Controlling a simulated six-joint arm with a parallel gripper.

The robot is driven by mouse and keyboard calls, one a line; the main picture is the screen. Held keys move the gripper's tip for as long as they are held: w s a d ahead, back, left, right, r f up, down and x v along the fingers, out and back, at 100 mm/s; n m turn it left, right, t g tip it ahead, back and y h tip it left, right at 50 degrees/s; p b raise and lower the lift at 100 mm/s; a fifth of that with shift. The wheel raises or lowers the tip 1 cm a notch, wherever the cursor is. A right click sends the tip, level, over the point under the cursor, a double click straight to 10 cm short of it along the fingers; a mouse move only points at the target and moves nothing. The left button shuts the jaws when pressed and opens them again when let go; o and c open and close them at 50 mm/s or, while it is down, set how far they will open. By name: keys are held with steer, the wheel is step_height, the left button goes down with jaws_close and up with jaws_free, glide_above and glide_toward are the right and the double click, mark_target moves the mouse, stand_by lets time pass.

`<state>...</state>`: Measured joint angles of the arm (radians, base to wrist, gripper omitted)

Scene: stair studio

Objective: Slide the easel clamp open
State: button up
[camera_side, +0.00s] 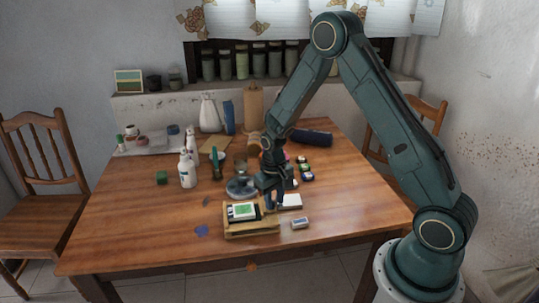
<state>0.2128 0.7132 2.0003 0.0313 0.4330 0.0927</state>
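The easel (252,232) is a small light wooden frame lying near the front edge of the table, with a green and white card (242,211) resting on it. My gripper (272,203) points down at the easel's right rear side, close to its upper right corner. The clamp is too small to make out and may be hidden by my gripper. I cannot tell whether the fingers touch it, or whether they are open or shut.
The wooden table (140,235) is clear at the left front and right front. A small grey block (300,223) and a white pad (290,201) lie right of the easel. A grey dish (241,187) and a white bottle (187,170) stand behind it.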

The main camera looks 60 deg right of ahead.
steer(key=shift+o, duration=0.8)
steer(key=shift+a, duration=0.1)
steer(key=shift+w, duration=0.1)
steer(key=shift+r, duration=0.75)
step_height(320, 180, up, 12)
steer(key=shift+a+r, duration=0.15)
steer(key=shift+r, duration=0.05)
